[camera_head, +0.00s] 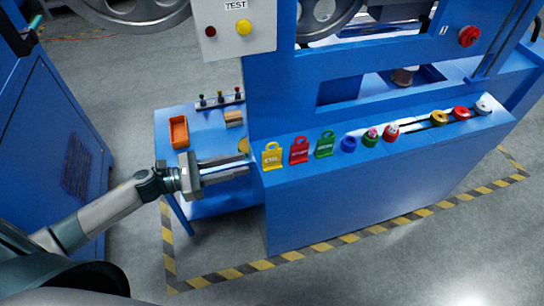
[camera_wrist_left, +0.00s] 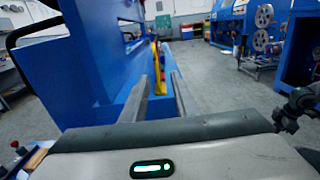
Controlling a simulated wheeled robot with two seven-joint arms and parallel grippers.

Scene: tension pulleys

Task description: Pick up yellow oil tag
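The yellow oil tag (camera_head: 272,156) stands upright at the left end of the blue machine's ledge (camera_head: 380,165). My left gripper (camera_head: 249,167) reaches in from the left, just short of the tag. In the left wrist view the gripper (camera_wrist_left: 159,78) has its two fingers apart with nothing held. The yellow tag (camera_wrist_left: 160,68) shows edge-on ahead, between the fingertips in the picture; I cannot tell whether it is within their reach. My right gripper is not in view.
A red tag (camera_head: 299,150) and a green tag (camera_head: 325,144) stand right of the yellow one, then several coloured knobs. A blue side table (camera_head: 165,140) holds an orange bin (camera_head: 179,131). A control box (camera_head: 235,27) hangs above. Striped tape (camera_head: 290,256) marks the floor.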

